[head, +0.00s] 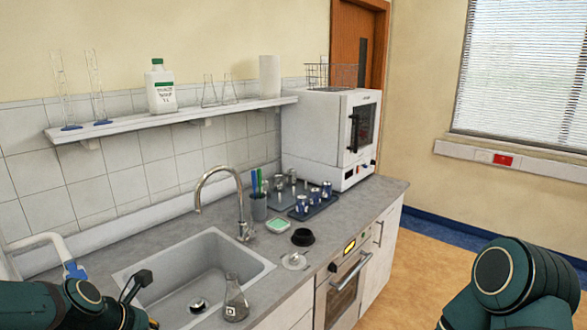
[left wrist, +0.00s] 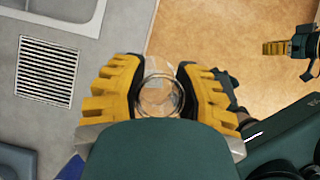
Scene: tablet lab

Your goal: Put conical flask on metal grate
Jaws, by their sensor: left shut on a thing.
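In the left wrist view my left gripper (left wrist: 158,95) is shut around a clear round glass vessel (left wrist: 157,97). It looks like a conical flask seen from above, its lower part hard to make out. The metal grate (left wrist: 45,72), a slatted square, lies on the grey counter to the left of the gripper, apart from it. In the head view the grate does not show; my left arm covers the lower left. Another conical flask (head: 235,301) stands upright at the sink's front right. Part of my right gripper (left wrist: 287,48) shows in the left wrist view; its opening is unclear.
The sink (head: 255,268) with its curved tap (head: 240,205) takes up the near counter. Two flasks (head: 209,92) are on the shelf (head: 175,115).

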